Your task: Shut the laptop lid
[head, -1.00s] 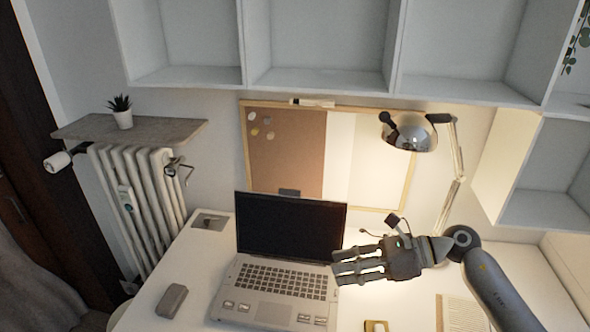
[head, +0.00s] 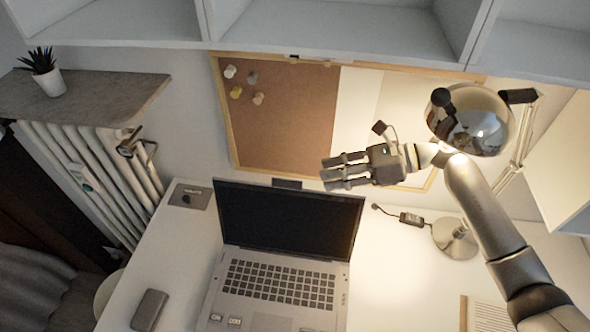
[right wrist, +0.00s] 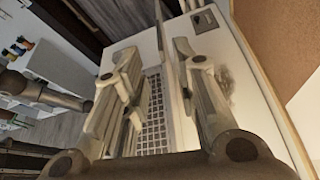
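The silver laptop (head: 275,285) stands open on the white desk. Its lid (head: 287,222) is raised, with the black screen facing me. My right gripper (head: 326,171) is in the air around the lid's top edge, at its right half; the fingers point left. In the head view it appears just above that edge, and I see no contact. In the right wrist view its two fingers (right wrist: 157,55) are spread apart with nothing between them. The laptop's keyboard (right wrist: 152,112) shows beyond the gap. My left gripper is not in the head view.
A chrome lamp (head: 470,120) stands right of the laptop, its head close to my right wrist. A cork board (head: 285,115) hangs behind. A dark grey box (head: 149,310) lies left of the laptop. White shelves (head: 340,30) overhang the desk.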

